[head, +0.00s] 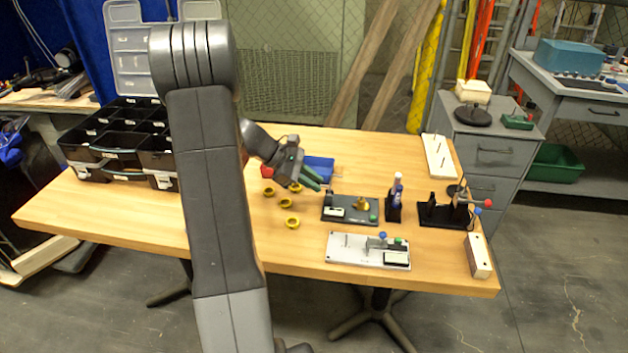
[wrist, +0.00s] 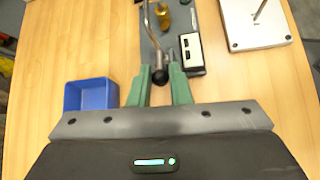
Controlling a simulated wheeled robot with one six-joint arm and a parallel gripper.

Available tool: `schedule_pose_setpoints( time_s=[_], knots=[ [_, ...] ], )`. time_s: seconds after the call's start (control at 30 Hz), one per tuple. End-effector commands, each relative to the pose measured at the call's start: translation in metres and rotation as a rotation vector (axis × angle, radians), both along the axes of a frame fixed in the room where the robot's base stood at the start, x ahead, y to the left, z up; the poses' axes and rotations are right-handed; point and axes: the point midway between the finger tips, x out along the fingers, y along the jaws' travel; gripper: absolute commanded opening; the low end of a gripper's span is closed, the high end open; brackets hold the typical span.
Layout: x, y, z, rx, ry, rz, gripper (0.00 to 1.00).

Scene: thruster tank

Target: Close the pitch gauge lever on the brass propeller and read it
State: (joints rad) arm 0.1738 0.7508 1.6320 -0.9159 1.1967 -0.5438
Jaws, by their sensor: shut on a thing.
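The brass propeller (head: 361,203) sits on a dark grey gauge plate (head: 334,218) on the table; it also shows at the top of the wrist view (wrist: 163,16). The pitch gauge lever (wrist: 148,25) is a metal rod ending in a black ball knob (wrist: 159,76). My gripper (head: 316,183) is at the plate's far left corner. In the wrist view its green fingers (wrist: 159,84) stand on either side of the knob and are shut on it. A small black-framed display (wrist: 190,48) lies beside the right finger; its reading is too small to tell.
A blue bin (wrist: 91,95) is left of my gripper in the wrist view. Several yellow rings (head: 292,222) lie nearer the front. A white plate fixture (head: 340,250) is in front of the gauge. A bottle in a black stand (head: 394,212) is to its right.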

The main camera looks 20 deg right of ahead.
Motion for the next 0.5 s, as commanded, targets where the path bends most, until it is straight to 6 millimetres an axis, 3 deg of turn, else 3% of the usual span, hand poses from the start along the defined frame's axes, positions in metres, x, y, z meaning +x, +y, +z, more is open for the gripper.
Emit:
schedule_pose_setpoints(
  time_s=[0.03,0.5],
  knots=[
    [-0.001,-0.003,0.010,0.037,-0.024,-0.004,0.00],
    [-0.013,-0.025,0.026,0.418,-0.258,-0.007,0.00]
  ],
)
